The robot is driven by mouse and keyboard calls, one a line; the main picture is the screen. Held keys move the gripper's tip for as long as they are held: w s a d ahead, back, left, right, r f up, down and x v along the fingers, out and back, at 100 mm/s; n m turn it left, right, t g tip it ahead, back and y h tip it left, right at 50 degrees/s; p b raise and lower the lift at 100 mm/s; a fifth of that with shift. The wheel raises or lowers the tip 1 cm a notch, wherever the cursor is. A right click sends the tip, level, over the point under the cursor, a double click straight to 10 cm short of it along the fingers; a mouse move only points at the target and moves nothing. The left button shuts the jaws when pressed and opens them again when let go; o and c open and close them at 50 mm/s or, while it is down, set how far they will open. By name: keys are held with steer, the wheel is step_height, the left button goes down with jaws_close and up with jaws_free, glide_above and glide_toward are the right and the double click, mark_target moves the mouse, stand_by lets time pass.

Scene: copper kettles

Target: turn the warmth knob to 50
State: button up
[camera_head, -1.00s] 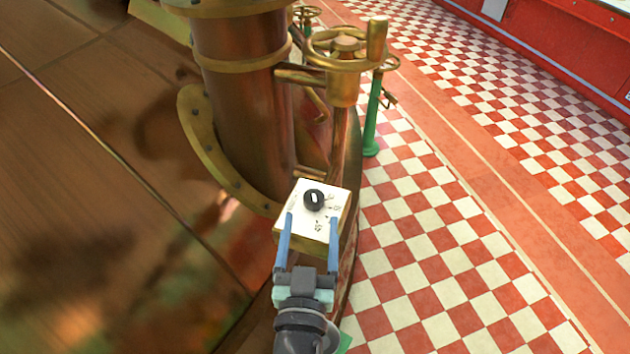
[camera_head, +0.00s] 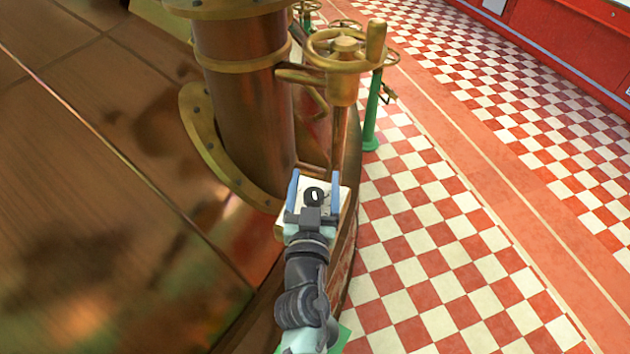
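The warmth knob (camera_head: 314,195) is a small black round dial with a light mark on top. It sits on the white face of a brass-sided box (camera_head: 290,209) beside the copper kettle. My gripper (camera_head: 315,178) is over the box, with its two blue fingers spread wide, one to the left and one to the right of the knob. The fingers look apart from the knob. The gripper body covers the lower part of the box face and the knob's lower edge. The dial's markings cannot be read.
A copper pipe (camera_head: 247,90) with brass bands rises just behind and left of the box. A brass handwheel (camera_head: 345,48) stands above it. A green post (camera_head: 373,110) stands to the right on the red and white checkered floor (camera_head: 440,240).

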jaws_close()
